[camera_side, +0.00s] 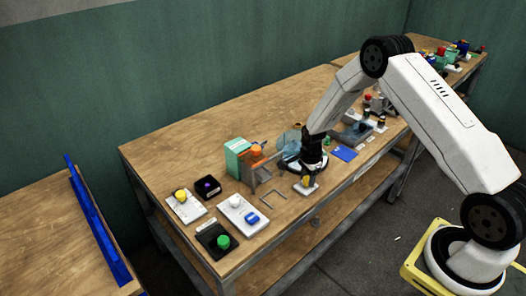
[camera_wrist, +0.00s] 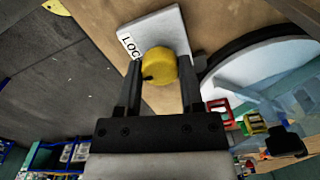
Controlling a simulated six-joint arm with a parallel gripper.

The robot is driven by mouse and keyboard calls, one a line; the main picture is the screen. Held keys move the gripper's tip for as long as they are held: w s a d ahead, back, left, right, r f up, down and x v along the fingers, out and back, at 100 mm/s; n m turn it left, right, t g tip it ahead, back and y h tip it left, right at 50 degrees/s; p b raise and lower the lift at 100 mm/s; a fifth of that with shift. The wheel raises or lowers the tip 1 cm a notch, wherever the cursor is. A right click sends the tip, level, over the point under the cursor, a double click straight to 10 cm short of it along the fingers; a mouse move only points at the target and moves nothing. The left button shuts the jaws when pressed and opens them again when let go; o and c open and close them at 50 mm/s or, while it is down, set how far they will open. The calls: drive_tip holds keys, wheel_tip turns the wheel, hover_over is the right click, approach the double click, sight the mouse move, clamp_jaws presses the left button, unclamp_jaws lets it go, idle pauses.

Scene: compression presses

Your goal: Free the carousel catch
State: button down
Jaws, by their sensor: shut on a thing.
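A yellow knob (camera_wrist: 159,66) stands on a small white plate (camera_wrist: 160,27) with black lettering, partly hidden, that begins "LOC". My gripper (camera_wrist: 161,62) has one finger on each side of the knob and is shut on it. In the side view, the yellow knob (camera_side: 306,180) and its plate lie near the front edge of the bench, just below my gripper (camera_side: 309,172). The round carousel (camera_wrist: 265,62), pale with a dark rim, is right of the knob in the wrist view. In the side view my gripper partly hides the carousel (camera_side: 288,163).
A teal box (camera_side: 238,157) and an orange-topped device (camera_side: 257,153) stand left of the carousel. Several button plates, including a green button (camera_side: 223,241), lie further left. The bench's back left is clear.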

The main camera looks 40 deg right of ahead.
drive_tip(key=shift+n, duration=0.3)
drive_tip(key=n, duration=0.3)
drive_tip(key=shift+n, duration=0.3)
drive_tip(key=n, duration=0.4)
drive_tip(key=shift+n, duration=0.3)
drive_tip(key=n, duration=0.4)
drive_tip(key=shift+n, duration=2.5)
drive_tip(key=shift+c, duration=1.1)
unclamp_jaws()
